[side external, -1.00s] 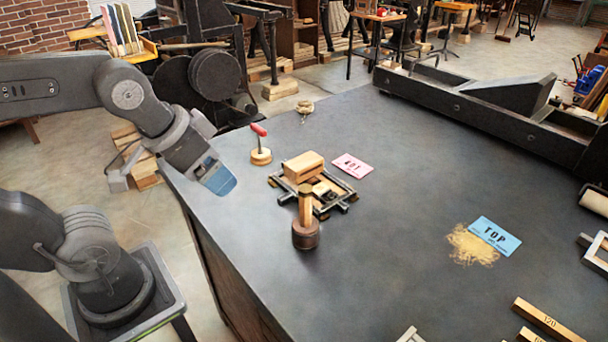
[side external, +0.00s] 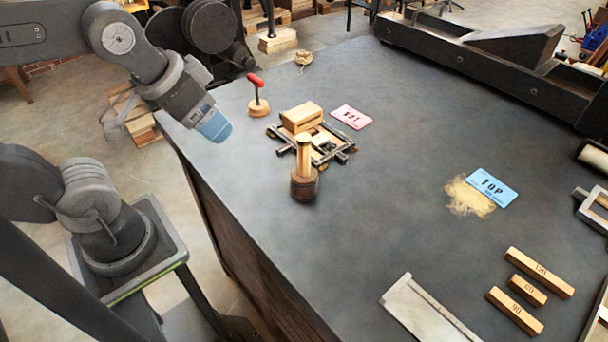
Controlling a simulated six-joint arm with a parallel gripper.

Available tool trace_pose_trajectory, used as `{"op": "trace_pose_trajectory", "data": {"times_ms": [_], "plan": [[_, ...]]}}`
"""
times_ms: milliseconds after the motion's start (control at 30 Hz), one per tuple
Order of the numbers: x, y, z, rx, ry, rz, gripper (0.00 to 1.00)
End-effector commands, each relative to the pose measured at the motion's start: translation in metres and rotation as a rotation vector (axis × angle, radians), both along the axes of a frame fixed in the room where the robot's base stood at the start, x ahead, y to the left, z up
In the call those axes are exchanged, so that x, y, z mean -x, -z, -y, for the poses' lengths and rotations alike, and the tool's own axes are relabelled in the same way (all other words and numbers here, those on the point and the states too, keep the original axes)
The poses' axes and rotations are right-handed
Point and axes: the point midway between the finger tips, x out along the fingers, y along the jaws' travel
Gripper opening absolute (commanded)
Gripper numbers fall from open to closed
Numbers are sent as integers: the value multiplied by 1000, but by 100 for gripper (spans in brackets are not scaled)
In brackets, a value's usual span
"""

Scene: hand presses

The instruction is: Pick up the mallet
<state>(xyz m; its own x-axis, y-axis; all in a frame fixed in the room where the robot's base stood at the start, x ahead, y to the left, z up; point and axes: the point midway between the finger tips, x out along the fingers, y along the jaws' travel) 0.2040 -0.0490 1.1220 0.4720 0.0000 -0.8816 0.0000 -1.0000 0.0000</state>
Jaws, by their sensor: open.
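The mallet (side external: 304,184) stands upright on the dark table, its dark round wooden head down and its pale handle pointing up. It stands just in front of a small frame-like fixture with a wooden block on it. My gripper (side external: 217,127), with blue fingers, is above the table's left edge, left of the mallet and apart from it. It points down and to the right and holds nothing that I can see. The gap between its fingers is hard to make out from here.
The metal frame (side external: 341,155) with a wooden block (side external: 301,118) is close behind the mallet. A red-handled tool (side external: 257,95) stands behind my gripper. A pink card (side external: 351,117), a blue card (side external: 492,188) and wooden blocks (side external: 539,272) lie to the right. The table in front of the mallet is clear.

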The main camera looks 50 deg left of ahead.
Motion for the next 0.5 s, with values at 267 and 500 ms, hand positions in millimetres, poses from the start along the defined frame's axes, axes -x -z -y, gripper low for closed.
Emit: {"op": "trace_pose_trajectory", "data": {"times_ms": [267,500], "plan": [[0,0,0,0,0,0,56],[-14,-10,4,-72,160,-52,56]]}}
